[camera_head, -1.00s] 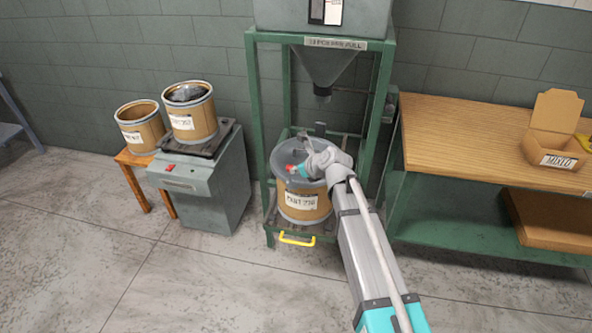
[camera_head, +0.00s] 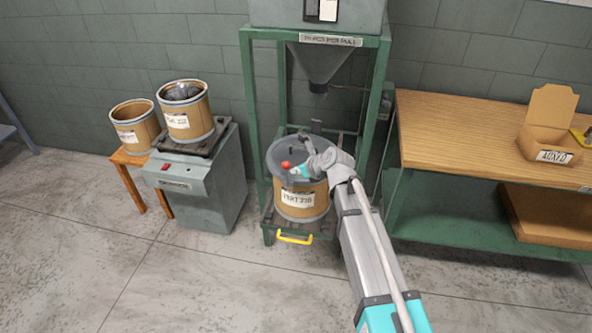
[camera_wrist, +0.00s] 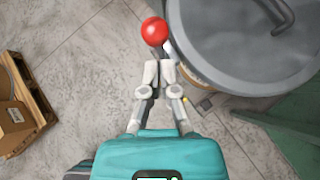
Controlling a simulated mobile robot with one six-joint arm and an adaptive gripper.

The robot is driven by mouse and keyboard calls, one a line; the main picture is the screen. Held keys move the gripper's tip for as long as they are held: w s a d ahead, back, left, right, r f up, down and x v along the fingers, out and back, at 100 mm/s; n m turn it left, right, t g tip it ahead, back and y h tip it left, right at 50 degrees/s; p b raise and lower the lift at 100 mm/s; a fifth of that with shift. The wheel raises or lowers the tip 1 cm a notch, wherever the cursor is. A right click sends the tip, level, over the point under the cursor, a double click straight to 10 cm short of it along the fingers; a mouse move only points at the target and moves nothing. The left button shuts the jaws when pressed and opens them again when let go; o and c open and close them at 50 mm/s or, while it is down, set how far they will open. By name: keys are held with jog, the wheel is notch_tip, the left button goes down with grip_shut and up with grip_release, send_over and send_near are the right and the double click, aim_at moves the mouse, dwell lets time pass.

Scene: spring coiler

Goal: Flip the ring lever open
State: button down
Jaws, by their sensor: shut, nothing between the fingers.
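The drum (camera_head: 300,203) stands on the green stand under the hopper, with a grey lid (camera_head: 272,155) on it. The lever's red ball knob (camera_head: 286,165) is at the lid's left side in the head view. In the wrist view the red ball (camera_wrist: 155,31) lies just off the rim of the grey lid (camera_wrist: 225,70); most of the lever behind it is hidden. My gripper (camera_wrist: 159,66) is shut and empty, its fingertips just below the ball in the picture; I cannot tell if they touch. In the head view my gripper (camera_head: 299,170) is right of the ball.
A hopper (camera_head: 325,62) hangs above the drum within green posts (camera_head: 257,120). A yellow handle (camera_head: 294,239) sticks out at the stand's front. Two open drums (camera_head: 136,126) stand at left, one on a scale cabinet (camera_head: 190,187). A wooden bench (camera_head: 450,130) is at right. A lid handle (camera_wrist: 280,18) rises from the lid.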

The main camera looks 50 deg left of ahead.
jog(key=p+v, duration=0.8)
jog(key=v, duration=0.5)
jog(key=shift+s, duration=0.55)
dwell(0.3)
jog(key=w+d+f+n+t+h, duration=0.1)
jog(key=w+d+f+n+h, duration=0.2)
jog(key=d, duration=0.7)
jog(key=w+d+n, duration=0.4)
jog(key=w+d, duration=0.1)
jog(key=d, duration=0.5)
jog(key=w+d+f+n+t+h, duration=0.1)
jog(key=w+d+f+n+h, duration=0.15)
jog(key=d, duration=0.85)
jog(key=s+d+n+h, duration=0.1)
jog(key=d+n, duration=0.2)
jog(key=d, duration=0.6)
jog(key=s+d+f+n+g+h, duration=0.1)
jog(key=d+n+h, duration=0.1)
jog(key=d, duration=0.8)
jog(key=s+d+n+h, duration=0.1)
jog(key=d+n, duration=0.3)
jog(key=d, duration=0.6)
jog(key=shift+s+f+g+h, duration=0.2)
jog(key=shift+s+g+h, duration=0.15)
jog(key=shift+g, duration=0.05)
jog(key=shift+d, duration=0.1)
